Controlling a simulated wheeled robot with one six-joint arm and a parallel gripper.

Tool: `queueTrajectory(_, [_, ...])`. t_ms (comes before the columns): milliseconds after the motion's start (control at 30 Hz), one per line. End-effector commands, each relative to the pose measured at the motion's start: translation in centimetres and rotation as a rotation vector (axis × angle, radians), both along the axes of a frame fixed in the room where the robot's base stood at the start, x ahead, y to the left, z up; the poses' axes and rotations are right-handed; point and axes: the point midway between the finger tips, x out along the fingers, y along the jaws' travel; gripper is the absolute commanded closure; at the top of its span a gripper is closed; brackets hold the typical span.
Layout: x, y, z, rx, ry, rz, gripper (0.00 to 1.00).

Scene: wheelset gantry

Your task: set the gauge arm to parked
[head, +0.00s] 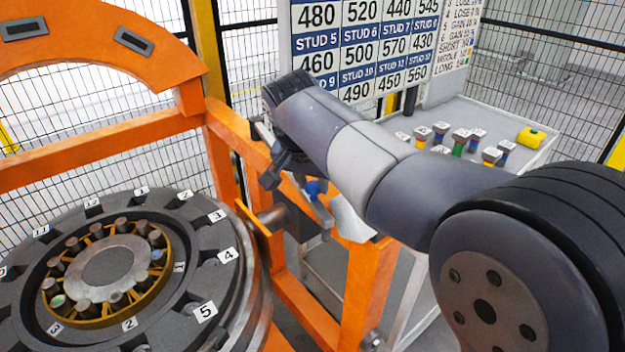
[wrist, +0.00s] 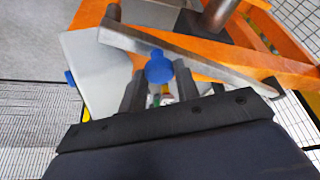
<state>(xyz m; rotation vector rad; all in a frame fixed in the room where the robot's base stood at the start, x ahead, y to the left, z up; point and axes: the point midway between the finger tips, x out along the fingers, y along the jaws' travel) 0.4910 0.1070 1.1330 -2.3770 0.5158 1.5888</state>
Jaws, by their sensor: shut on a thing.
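The gauge arm (wrist: 215,67) is a flat grey metal bar running across the wrist view, beside the orange frame. Its round blue knob (wrist: 159,67) sits between the fingers of my gripper (wrist: 160,84), which is shut on it. In the head view the blue knob (head: 315,188) shows just right of my gripper (head: 292,180), near the orange post. Part of the bar shows below the knob, and my arm hides some of what lies behind. A pale plate (wrist: 95,65) lies beside the bar, with a small blue piece (wrist: 70,77) at its edge.
The large dark wheel with numbered tags (head: 215,270) fills the lower left. An orange gantry frame (head: 365,290) stands close around my gripper. A number board (head: 365,45) and mesh fencing stand behind.

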Motion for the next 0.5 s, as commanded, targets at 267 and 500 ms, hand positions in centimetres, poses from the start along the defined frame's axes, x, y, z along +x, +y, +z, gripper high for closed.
queueTrajectory(267, [0.1, -0.3, 0.1, 0.0, 0.001, 0.006, 1.0])
queueTrajectory(500, [1.7, -3.8, 0.2, 0.003, 0.002, 0.09, 1.0])
